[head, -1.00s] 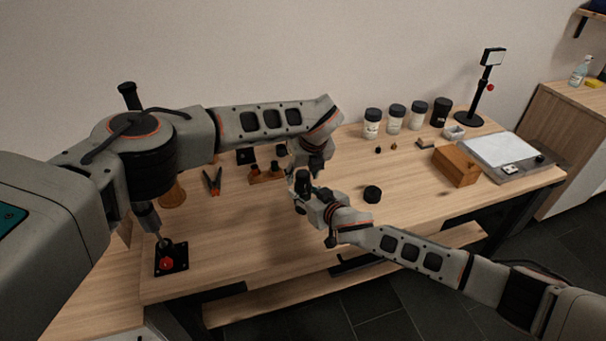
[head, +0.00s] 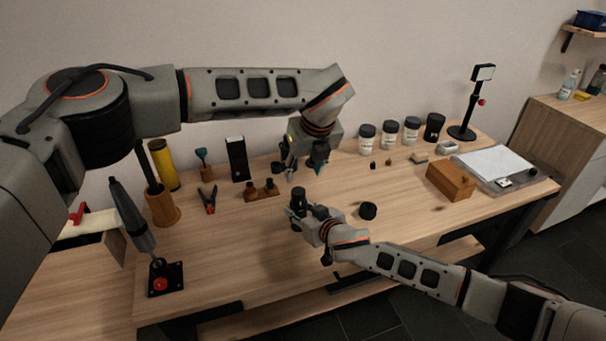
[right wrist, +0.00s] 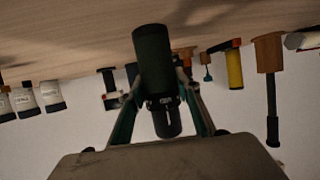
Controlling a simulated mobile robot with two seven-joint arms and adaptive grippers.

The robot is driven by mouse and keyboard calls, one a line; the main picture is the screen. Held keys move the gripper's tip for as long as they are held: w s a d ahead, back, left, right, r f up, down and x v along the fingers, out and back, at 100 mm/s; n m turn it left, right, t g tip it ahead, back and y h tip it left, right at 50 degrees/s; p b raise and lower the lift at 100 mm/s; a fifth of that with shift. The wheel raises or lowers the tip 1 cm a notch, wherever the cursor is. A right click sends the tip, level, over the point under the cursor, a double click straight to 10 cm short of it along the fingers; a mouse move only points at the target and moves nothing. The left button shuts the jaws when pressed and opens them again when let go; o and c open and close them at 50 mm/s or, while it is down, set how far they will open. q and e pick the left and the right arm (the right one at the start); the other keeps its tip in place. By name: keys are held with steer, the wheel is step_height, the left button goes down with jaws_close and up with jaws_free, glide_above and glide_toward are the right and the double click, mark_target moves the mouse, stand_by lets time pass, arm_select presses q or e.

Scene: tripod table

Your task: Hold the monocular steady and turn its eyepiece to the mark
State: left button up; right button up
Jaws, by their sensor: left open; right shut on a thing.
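The monocular (head: 298,195) is a black cylinder standing upright at the middle of the table. My right gripper (head: 302,211) is shut around it from the front right. In the right wrist view the monocular (right wrist: 153,60) sits between the two fingers, with a ribbed, narrower end (right wrist: 167,121) bearing a short pale line. I cannot tell whether that line meets another mark. My left gripper (head: 304,172) is open and empty, above and behind the monocular, apart from it.
A small wooden stand (head: 262,192) and red-tipped pliers (head: 208,200) lie to the left. A black round cap (head: 367,211) lies to the right of the monocular. The front middle table is clear.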

steer(key=o, duration=1.4)
